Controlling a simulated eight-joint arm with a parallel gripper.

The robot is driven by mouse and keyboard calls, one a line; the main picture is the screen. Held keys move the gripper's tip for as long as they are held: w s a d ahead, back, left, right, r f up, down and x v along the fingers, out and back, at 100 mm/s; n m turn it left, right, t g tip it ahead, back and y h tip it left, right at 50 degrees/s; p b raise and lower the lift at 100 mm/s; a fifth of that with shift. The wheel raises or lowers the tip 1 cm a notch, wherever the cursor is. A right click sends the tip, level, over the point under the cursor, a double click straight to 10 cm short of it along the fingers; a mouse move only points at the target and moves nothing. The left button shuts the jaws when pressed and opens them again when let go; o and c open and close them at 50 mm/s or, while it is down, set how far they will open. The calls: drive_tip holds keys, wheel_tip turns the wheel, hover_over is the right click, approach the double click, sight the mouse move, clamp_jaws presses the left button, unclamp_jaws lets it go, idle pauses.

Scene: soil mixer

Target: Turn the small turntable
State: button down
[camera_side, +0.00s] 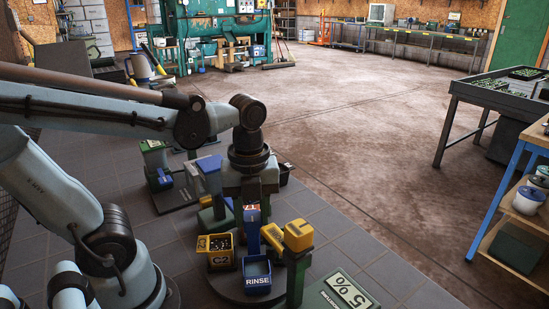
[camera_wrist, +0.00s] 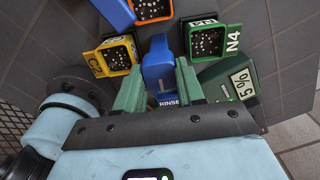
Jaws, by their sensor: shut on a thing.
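The small turntable (camera_side: 222,288) is a dark round plate low in the side view, carrying several small bins. A blue bin labelled RINSE (camera_side: 257,274) stands at its front, with a blue upright piece (camera_side: 251,232) behind it. An orange-yellow bin labelled C2 (camera_side: 221,257) stands to its left; it also shows in the wrist view (camera_wrist: 118,58). My gripper (camera_wrist: 159,64) points down over the turntable, its green fingers on either side of the blue RINSE piece (camera_wrist: 158,78) and shut on it. In the side view the exact contact is partly hidden.
A green bin labelled N4 (camera_wrist: 207,42) is near my right finger. Open floor (camera_side: 350,130) lies beyond the tiles.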

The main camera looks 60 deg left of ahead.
drive_tip(key=shift+m, duration=5.6)
drive_tip(key=c, duration=0.7)
unclamp_jaws()
wheel_tip(320, 180, up, 12)
drive_tip(key=shift+r, duration=0.1)
